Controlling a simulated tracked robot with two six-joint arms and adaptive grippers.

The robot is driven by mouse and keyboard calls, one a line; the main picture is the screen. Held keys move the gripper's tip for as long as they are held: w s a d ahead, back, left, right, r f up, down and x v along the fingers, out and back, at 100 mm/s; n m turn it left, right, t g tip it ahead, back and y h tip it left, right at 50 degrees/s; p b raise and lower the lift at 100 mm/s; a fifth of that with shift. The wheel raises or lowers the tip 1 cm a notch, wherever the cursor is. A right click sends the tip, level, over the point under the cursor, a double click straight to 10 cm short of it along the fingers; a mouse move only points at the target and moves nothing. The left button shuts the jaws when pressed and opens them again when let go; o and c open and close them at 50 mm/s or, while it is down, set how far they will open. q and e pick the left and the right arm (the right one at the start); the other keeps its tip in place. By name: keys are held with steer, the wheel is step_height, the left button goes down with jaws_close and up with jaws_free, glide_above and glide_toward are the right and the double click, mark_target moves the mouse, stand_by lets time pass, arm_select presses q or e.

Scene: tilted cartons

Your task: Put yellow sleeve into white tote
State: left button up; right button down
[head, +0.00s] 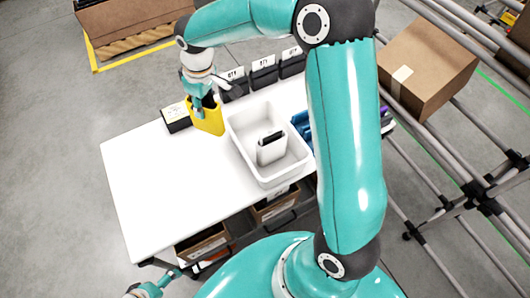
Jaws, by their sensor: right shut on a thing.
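The yellow sleeve (211,124) is at the back of the white table, just left of the white tote. My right gripper (204,104) reaches down from above and is shut on the sleeve; its fingers partly cover the sleeve's top. Whether the sleeve touches the table is hard to tell. The white tote (252,122) stands on the table with a white and dark box-like item (271,149) inside. My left gripper (150,289) is at the bottom left edge, low and beside the table; its fingers are too small to read.
A black box with a pale label (176,118) sits left of the sleeve. Several dark labelled bins (263,72) line the table's back edge. Blue items (301,123) lie right of the tote, partly behind my arm. The table's left part (150,190) is clear.

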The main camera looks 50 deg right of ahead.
steer(key=s+d+r+n+b, duration=0.3)
steer(key=s+d+r+n, duration=0.55)
steer(key=d+n, duration=0.2)
step_height(320, 180, down, 20)
steer(key=shift+s+d+g+y, duration=0.4)
steer(key=shift+f, duration=0.15)
steer(key=c, duration=1.1)
jaws_free()
steer(key=shift+c, duration=0.2)
steer(key=shift+o, duration=0.6)
